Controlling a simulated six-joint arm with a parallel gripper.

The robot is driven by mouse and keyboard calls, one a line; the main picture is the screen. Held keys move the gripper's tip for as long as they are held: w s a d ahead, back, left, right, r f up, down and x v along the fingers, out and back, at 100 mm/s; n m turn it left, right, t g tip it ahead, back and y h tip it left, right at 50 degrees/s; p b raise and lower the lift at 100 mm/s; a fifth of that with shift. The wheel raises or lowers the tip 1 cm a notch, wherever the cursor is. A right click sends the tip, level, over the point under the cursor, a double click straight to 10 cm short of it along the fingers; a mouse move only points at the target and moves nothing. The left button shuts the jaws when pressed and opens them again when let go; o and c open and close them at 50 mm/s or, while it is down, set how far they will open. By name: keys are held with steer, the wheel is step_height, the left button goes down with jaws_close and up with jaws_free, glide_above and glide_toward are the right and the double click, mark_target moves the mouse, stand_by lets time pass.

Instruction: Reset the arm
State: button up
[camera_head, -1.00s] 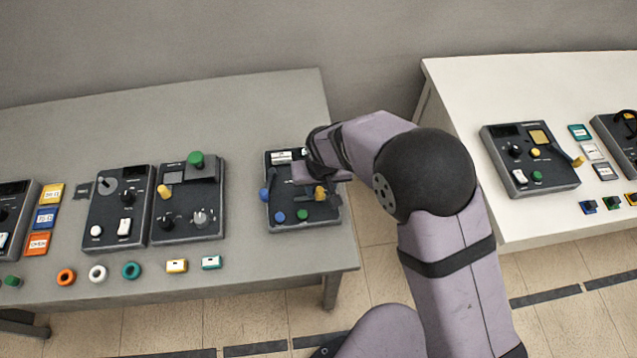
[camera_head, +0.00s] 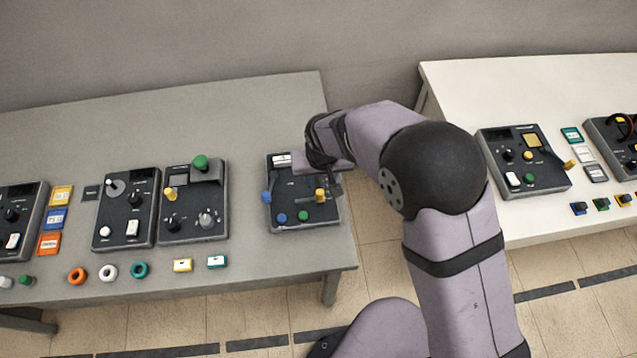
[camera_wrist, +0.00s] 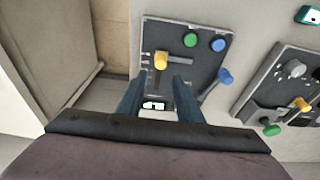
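My arm reaches over the right end of the grey table, and my gripper (camera_wrist: 157,88) is above a dark control panel (camera_head: 287,220). In the wrist view the two fingers are spread apart with nothing held between them. That panel also shows in the wrist view (camera_wrist: 205,70), with a yellow knob (camera_wrist: 161,61), a green knob (camera_wrist: 190,40), a blue knob (camera_wrist: 218,44) and a blue-tipped lever (camera_wrist: 224,76). A white label or display (camera_wrist: 153,105) shows between the fingers. In the head view my wrist hides part of the panel's upper right.
Two more panels (camera_head: 126,208) (camera_head: 193,205) stand to the left on the grey table (camera_head: 250,120). Coloured rings (camera_head: 108,272) and small blocks (camera_head: 182,265) lie along its front. A white table (camera_head: 470,90) with other panels (camera_head: 523,160) is on the right, across a floor gap.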

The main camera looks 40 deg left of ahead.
steer(key=shift+r, duration=0.4)
steer(key=shift+d+n, duration=0.15)
steer(key=shift+n, duration=0.25)
steer(key=s+d+f+n+g+h, duration=0.1)
steer(key=s+d+h, duration=0.1)
steer(key=s+d, duration=0.5)
steer(key=s+d+f+n+g+h, duration=0.1)
steer(key=s+d+g+h, duration=0.1)
steer(key=d, duration=0.9)
steer(key=w+d+r+m, duration=0.1)
steer(key=d+r+m, duration=0.3)
steer(key=d, duration=0.4)
steer(key=w+d+r+m+t+y, duration=0.1)
steer(key=w+d+r+m, duration=0.1)
steer(key=d, duration=0.6)
steer(key=w+d+r+m+y, duration=0.1)
steer(key=w+d+r+m, duration=0.1)
steer(key=d+r+m, duration=0.3)
steer(key=shift+d+r+m, duration=0.35)
steer(key=shift+d+m, duration=0.05)
steer(key=shift+d, duration=1.4)
